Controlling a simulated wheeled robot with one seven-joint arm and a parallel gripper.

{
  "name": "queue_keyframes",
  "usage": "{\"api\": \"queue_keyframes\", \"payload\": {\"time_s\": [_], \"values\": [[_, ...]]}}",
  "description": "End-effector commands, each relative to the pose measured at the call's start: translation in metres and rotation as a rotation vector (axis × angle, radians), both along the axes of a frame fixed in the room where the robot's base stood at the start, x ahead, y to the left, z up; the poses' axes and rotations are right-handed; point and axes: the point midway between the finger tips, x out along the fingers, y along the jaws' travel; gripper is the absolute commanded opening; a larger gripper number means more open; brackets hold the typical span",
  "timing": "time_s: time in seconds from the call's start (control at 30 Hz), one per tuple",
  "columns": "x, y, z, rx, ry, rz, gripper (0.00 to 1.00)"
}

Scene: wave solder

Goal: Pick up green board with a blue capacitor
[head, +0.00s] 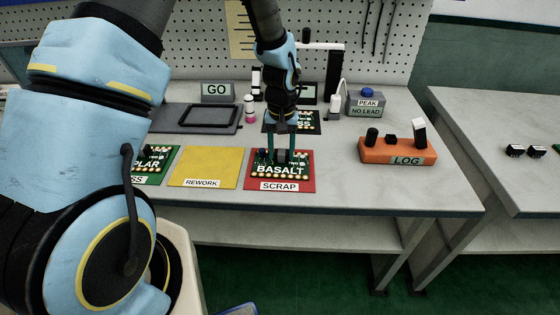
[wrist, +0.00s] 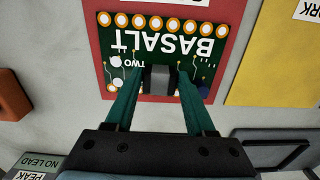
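A green board labelled BASALT (head: 280,171) lies on a red SCRAP mat (head: 307,184). In the wrist view the board (wrist: 180,25) carries a grey block (wrist: 160,79), with a dark blue part (wrist: 190,92) partly hidden behind the right finger. My gripper (head: 282,158) points down over this board. In the wrist view its green fingers (wrist: 160,76) stand either side of the grey block, open, with a slight gap seeming to show. A second green board (head: 148,166), its label ending in PLAR, is partly hidden by my arm. A third board (head: 308,122) lies behind my gripper.
A yellow REWORK mat (head: 205,166) lies empty left of the red mat. An orange LOG holder (head: 398,152) stands to the right. A grey PEAK / NO LEAD box (head: 366,105), a GO sign (head: 217,91) and a dark tray (head: 190,117) are farther back. Bench space between red mat and holder is clear.

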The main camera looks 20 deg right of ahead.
Motion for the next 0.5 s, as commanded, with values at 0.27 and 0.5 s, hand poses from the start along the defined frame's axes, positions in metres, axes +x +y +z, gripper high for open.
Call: {"api": "queue_keyframes", "payload": {"time_s": [0.27, 0.5], "values": [[0.0, 0.0, 0.0001, 0.0, 0.0, 0.0, 0.22], [0.0, 0.0, 0.0002, 0.0, 0.0, 0.0, 0.0]]}}
